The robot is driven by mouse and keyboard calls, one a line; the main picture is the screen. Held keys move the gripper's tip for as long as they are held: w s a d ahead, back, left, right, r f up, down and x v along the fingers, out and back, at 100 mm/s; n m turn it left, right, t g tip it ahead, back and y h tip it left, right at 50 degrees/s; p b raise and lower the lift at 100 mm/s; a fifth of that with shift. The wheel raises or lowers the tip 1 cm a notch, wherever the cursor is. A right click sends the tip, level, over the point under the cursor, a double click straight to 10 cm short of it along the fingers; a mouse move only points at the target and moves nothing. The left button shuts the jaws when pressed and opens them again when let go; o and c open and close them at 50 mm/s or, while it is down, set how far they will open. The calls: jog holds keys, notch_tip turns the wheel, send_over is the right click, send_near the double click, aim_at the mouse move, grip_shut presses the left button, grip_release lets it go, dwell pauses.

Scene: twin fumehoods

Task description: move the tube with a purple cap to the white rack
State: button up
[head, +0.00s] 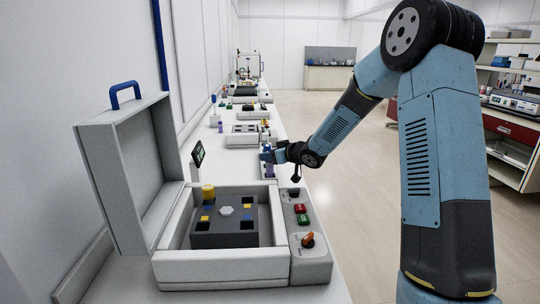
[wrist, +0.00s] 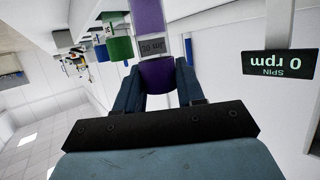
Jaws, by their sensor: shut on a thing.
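My gripper (wrist: 158,88) is shut on a purple tube (wrist: 157,74) with a grey label, held between its two dark fingers in the wrist view. That view looks inverted, since the display text is upside down. A white rack-like block (head: 247,141) with coloured pieces stands on the bench behind the gripper. I cannot tell for sure that it is the white rack.
The open centrifuge (head: 222,274) fills the near bench, its lid (head: 128,165) raised at left. A yellow-capped tube (head: 208,192) stands in its dark rotor. A display (wrist: 291,63) reads 0 rpm. Green (wrist: 121,47) and blue (wrist: 97,53) pieces are left of the held tube.

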jog(key=shift+f, duration=0.5)
jog(key=o, duration=1.1)
jog(key=v, duration=1.3)
jog(key=shift+s+d+r, duration=0.1)
jog(key=shift+s+d, duration=0.1)
jog(key=shift+s, duration=0.1)
